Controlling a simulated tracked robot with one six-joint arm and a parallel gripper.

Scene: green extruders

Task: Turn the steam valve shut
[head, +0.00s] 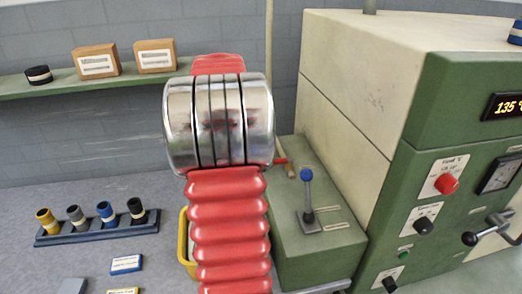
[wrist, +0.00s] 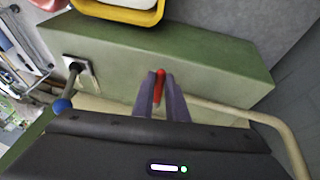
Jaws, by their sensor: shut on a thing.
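The steam valve shows as a small red lever (wrist: 159,90) in the wrist view, in front of the cream pipe (wrist: 215,105). My gripper (wrist: 160,76) has its two grey-purple fingers on either side of the lever and is shut on it. In the head view a bit of the red lever (head: 281,161) shows just right of my arm, by the back of the green housing. My red and chrome arm hides the gripper and most of the valve there.
The green housing (head: 318,253) carries a blue-knobbed lever (head: 307,190). A yellow-rimmed tray (wrist: 120,12) lies close by. The large green machine (head: 412,185) with knobs and a crank stands right. A rack of coloured cylinders (head: 96,231) and a shelf (head: 50,84) are left.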

